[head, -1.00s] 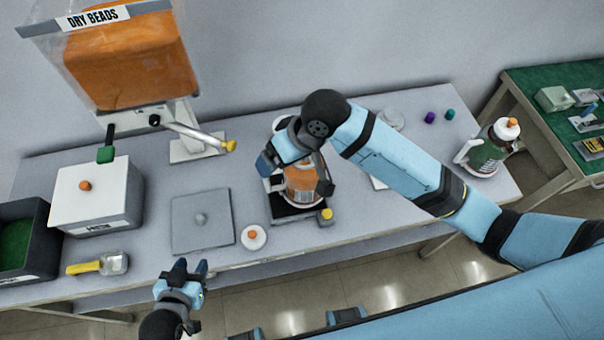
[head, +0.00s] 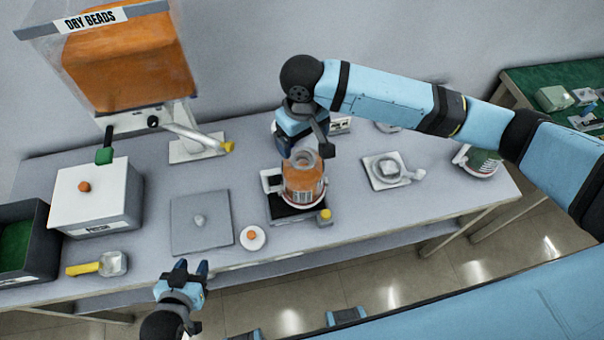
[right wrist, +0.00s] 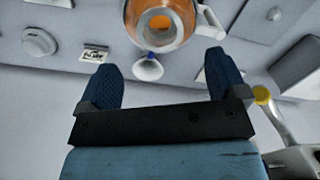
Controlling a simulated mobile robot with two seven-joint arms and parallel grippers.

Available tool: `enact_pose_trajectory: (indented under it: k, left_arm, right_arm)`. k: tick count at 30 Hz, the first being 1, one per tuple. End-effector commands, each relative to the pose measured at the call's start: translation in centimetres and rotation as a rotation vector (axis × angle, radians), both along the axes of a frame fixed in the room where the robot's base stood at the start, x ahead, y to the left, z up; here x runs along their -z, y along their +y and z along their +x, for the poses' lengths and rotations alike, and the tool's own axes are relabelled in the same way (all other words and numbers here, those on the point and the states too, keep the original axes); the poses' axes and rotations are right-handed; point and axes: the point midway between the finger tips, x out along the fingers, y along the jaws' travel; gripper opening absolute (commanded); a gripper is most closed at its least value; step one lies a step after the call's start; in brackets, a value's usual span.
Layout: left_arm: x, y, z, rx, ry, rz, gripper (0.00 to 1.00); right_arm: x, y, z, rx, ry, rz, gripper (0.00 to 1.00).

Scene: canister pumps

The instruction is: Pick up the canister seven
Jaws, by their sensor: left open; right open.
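A clear canister of orange beads (head: 305,184) with an open round neck and a pale handle on its left stands upright on a black scale (head: 290,214). Its number cannot be read. My right gripper (head: 284,150) is just behind it, open and empty. In the right wrist view the canister (right wrist: 160,20) lies beyond the two spread blue fingers, at the top edge. My left gripper (head: 188,268) is open and empty in front of the bench.
A small white cone with a blue tip (right wrist: 148,68) lies near the right fingers. A white lid with an orange knob (head: 253,237), a grey plate (head: 201,222), a scoop (head: 98,265), a white-topped box (head: 97,198) and a bead dispenser (head: 130,60) stand left. A pale device (head: 392,170) sits right.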

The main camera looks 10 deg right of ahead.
Motion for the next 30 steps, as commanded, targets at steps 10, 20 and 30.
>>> enact_pose_trajectory:
  k: [10,20,30]
  left_arm:
    - [-0.6,0.2,0.0,-0.003,0.0,0.003,0.43]
    - [-1.0,0.3,0.0,-0.005,-0.002,0.003,0.43]
    - [-0.9,0.2,-0.1,-0.006,0.0,0.003,0.43]
  right_arm:
    - [3.2,-0.1,0.0,0.0,0.001,-0.001,0.91]
    - [6.6,0.0,0.0,0.0,-0.003,0.001,0.91]
    - [6.6,0.0,0.0,-0.001,-0.002,0.001,0.52]
